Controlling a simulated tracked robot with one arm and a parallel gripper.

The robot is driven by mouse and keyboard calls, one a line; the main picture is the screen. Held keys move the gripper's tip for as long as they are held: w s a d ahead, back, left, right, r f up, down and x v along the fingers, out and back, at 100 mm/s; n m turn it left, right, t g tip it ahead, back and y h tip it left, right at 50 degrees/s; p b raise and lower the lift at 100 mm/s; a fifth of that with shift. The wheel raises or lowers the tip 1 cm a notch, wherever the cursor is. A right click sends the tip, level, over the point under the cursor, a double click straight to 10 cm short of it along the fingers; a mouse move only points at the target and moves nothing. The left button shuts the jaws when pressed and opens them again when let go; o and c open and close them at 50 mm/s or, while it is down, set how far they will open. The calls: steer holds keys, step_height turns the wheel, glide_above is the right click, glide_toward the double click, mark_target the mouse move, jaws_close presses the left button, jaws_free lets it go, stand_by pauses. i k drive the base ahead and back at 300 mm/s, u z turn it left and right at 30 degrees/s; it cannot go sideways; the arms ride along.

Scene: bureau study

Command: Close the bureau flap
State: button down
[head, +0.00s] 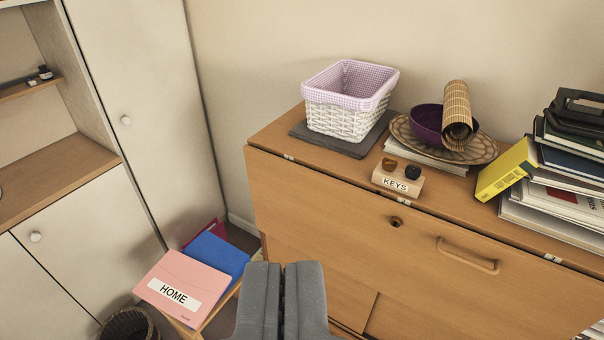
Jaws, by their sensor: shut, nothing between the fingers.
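The wooden bureau (285,125) stands at the right against the wall. Its flap (340,220) is the front panel with a wooden bar handle (468,256) and a dark round lock (396,221). The flap looks raised against the bureau's front, with a thin dark line along its top edge. I cannot tell whether it is fully flush. My gripper (283,266) is at the bottom centre, in front of the bureau's left part. Its grey fingers are together and empty. It hides part of the lower front, and I cannot tell whether it touches.
On the bureau top are a white basket (347,120), a KEYS block (397,180), a tray with a purple bowl (427,122), and books (560,215). At lower left, a pink HOME folder (180,285) and a wastebasket (127,325) stand near white cupboards (150,110).

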mark_target(482, 287)
steer(key=i, duration=1)
